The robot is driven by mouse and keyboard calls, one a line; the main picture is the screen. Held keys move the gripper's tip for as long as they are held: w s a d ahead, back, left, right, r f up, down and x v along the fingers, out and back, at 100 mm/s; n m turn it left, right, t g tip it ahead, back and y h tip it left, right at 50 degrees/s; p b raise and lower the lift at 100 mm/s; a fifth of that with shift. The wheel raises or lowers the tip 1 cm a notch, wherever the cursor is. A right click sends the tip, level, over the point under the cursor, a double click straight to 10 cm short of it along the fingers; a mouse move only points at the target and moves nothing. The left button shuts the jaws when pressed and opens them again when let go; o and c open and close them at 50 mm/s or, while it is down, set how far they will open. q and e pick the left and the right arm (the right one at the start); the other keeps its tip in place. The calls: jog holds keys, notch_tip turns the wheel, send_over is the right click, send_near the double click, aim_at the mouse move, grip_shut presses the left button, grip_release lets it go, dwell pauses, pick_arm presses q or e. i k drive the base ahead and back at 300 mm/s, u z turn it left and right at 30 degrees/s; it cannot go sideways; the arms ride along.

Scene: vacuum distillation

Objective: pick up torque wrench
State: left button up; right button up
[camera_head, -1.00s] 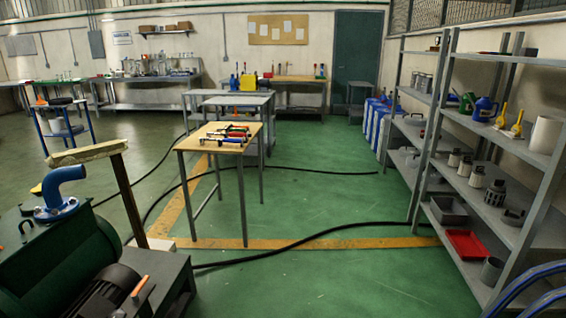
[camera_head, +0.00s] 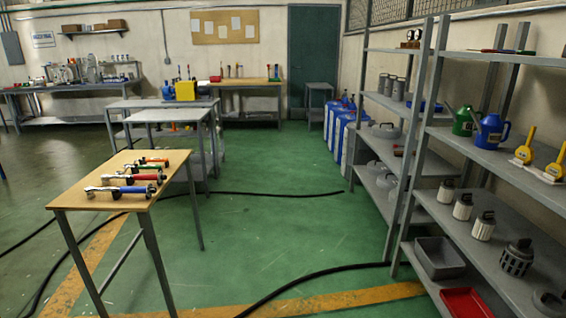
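Several wrench-like tools with coloured handles lie side by side on a small wooden-topped table (camera_head: 95,200) at the left. A red-handled tool (camera_head: 147,177) and a blue-handled tool (camera_head: 136,189) lie nearest, with green and orange ones behind. They are too small to tell which is the torque wrench. Neither of my grippers is in view.
Grey shelves (camera_head: 470,140) with watering cans, filters and a red tray (camera_head: 466,303) line the right side. Grey tables (camera_head: 170,115) stand behind the wooden one. Black hoses (camera_head: 310,280) cross the green floor, which is otherwise open in the middle.

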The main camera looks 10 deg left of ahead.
aim_at(105, 179)
jog(key=u, duration=0.45)
jog(key=i, duration=1.95)
jog(key=u, duration=0.8)
